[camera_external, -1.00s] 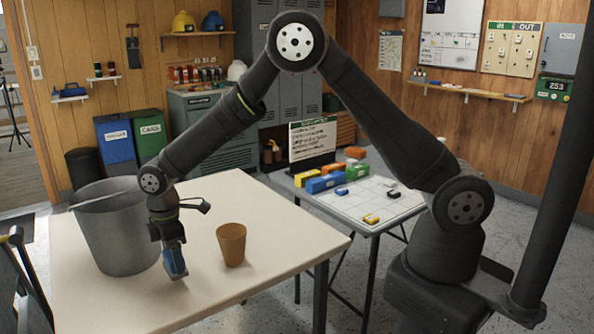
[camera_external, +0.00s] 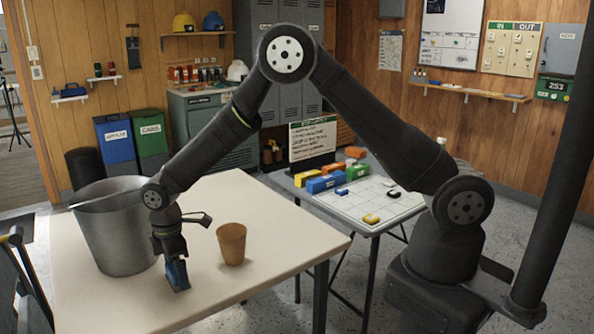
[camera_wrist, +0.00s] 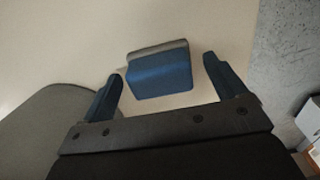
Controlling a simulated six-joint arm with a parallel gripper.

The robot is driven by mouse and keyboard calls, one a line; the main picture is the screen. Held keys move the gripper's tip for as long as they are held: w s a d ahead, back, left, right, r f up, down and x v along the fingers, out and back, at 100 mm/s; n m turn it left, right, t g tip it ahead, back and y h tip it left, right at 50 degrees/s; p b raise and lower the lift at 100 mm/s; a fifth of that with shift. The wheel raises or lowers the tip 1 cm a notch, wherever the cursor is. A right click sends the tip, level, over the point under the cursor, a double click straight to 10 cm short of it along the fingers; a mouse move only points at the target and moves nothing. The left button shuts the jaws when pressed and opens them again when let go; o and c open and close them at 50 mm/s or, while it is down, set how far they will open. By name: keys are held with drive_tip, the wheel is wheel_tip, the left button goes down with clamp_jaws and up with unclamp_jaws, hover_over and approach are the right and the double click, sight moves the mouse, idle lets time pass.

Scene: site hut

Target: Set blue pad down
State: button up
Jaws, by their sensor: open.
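The blue pad (camera_wrist: 160,72), a blue block with a grey edge, lies between the two spread fingers of my gripper (camera_wrist: 162,86) in the wrist view. A gap shows on both sides, so neither finger touches it. In the external view the pad (camera_external: 178,276) shows under my gripper (camera_external: 175,268), low at the pale table top (camera_external: 120,305). It appears to rest on the table, but fingers and pad overlap there. My gripper is open, pointing down, between the grey bucket and the brown cup.
A large grey metal bucket (camera_external: 118,235) stands close on the left. A brown cup (camera_external: 231,243) stands close on the right. The front of the table is clear. A second table with a white grid board (camera_external: 365,203) and several coloured blocks is behind to the right.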

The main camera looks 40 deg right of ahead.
wheel_tip(320, 180, up, 12)
idle(0.4)
drive_tip(key=shift+f, duration=0.1)
wheel_tip(320, 180, down, 12)
drive_tip(key=shift+r, duration=2.6)
